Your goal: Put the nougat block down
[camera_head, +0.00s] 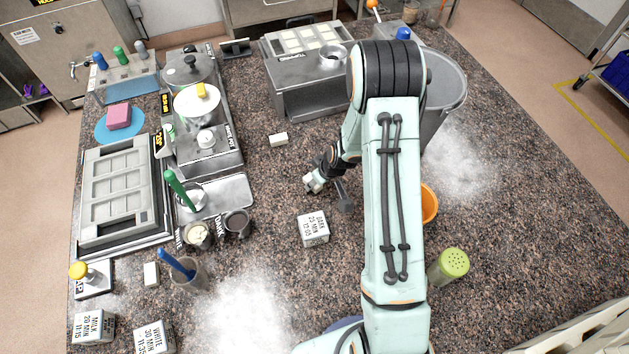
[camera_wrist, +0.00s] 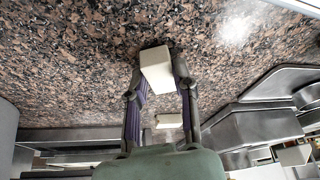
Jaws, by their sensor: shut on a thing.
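The nougat block, a small off-white block, sits between the two fingers of my gripper (camera_wrist: 160,80) in the wrist view (camera_wrist: 156,66). In the head view my gripper (camera_head: 322,178) is over the middle of the granite counter, and a pale end of the block (camera_head: 310,183) shows at its tip. My gripper is shut on the block. I cannot tell whether the block touches the counter. A similar off-white block (camera_head: 279,139) lies on the counter behind and left of my gripper; another (camera_head: 151,274) lies at the front left.
A white block labelled "DARK" (camera_head: 313,229) stands just in front of my gripper. A steel warmer (camera_head: 305,86) is behind it, and a grey bin (camera_head: 450,90) and an orange bowl (camera_head: 429,204) are to the right. White powder lies at front.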

